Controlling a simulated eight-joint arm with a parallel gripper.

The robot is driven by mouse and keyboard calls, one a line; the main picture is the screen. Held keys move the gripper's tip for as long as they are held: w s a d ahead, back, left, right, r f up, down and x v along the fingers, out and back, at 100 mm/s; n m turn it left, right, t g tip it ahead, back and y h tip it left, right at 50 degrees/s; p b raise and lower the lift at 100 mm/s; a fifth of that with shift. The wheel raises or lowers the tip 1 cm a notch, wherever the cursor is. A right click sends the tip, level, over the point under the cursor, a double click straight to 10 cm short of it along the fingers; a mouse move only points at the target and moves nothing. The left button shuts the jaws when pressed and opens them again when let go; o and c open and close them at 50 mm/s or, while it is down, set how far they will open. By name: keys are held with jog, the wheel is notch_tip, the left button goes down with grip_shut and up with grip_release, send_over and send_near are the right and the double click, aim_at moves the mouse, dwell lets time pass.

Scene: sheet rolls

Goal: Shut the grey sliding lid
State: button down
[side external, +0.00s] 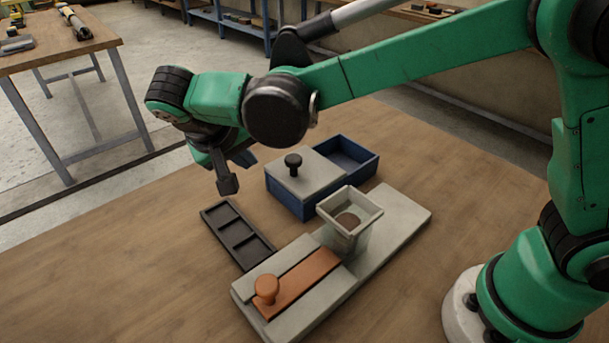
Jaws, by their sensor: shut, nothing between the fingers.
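The grey sliding lid (315,180) lies on top of a blue box (287,201). A black knob (293,165) stands up from the lid. The lid covers the left part of the box, and the right part is open, with its blue inside showing. My gripper (228,187) is shut and empty. It appears in the air to the left of the box, apart from the lid and the knob, with its fingers pointing down.
A dark compartment tray (216,213) lies left of the box. In front, a pale board (392,222) carries an orange slider with a round knob (266,289) and a square hopper (349,213). Bare wooden table (470,185) lies right of the box.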

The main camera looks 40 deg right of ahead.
jog(key=d+f, duration=0.3)
jog(key=d, duration=0.2)
jog(key=shift+d+f, duration=0.15)
jog(key=shift+d, duration=0.1)
jog(key=shift+w, duration=0.1)
send_over(325, 158)
dwell(0.3)
